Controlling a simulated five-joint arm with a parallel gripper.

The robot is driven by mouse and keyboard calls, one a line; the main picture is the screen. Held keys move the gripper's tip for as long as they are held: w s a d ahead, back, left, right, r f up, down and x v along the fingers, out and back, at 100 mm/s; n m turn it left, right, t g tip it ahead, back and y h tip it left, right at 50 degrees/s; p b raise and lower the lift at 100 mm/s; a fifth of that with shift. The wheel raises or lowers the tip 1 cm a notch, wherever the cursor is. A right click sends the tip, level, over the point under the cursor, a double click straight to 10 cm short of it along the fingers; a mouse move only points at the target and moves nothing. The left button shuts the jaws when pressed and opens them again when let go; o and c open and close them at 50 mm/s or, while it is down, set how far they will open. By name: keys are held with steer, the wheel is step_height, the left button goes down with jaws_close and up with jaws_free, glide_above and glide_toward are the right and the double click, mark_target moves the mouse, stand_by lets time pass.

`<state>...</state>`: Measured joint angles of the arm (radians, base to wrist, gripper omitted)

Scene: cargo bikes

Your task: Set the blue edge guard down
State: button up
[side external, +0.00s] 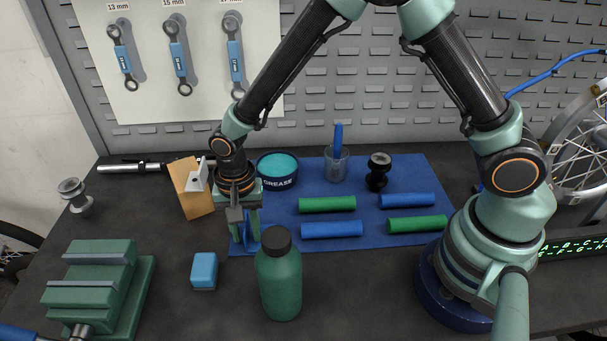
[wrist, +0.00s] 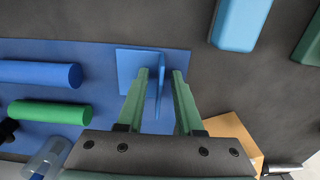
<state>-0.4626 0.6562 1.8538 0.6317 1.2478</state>
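The blue edge guard (side external: 246,239) stands at the near left corner of the blue mat (side external: 410,175). In the wrist view the guard (wrist: 159,92) shows a flat plate and a thin upright fin. My gripper (side external: 245,233) is low over that corner, pointing down. In the wrist view my gripper (wrist: 160,73) has one green finger on each side of the fin, with narrow gaps showing, so it looks open around it. The guard appears to rest on the mat; its lower edge is partly hidden by the fingers in the side view.
A green bottle (side external: 279,278) stands just right and in front of my gripper, with a blue and grey block (side external: 204,270) to its left. A green vise (side external: 95,285) is at the left. Blue and green tubes (side external: 327,204) lie on the mat. A grease tin (side external: 277,170) stands behind.

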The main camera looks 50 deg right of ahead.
mark_target(245, 226)
step_height(245, 226, up, 12)
steer(key=s+d+r+n+t, duration=0.2)
steer(key=s+d+r+n, duration=0.2)
steer(key=d, duration=0.5)
steer(key=s+d+r+n+t, duration=0.3)
steer(key=s+d+r+n, duration=0.1)
steer(key=d+r, duration=0.4)
steer(key=shift+s+d+n+t, duration=0.3)
steer(key=shift+d+n, duration=0.2)
steer(key=shift+d, duration=0.25)
stand_by(0.4)
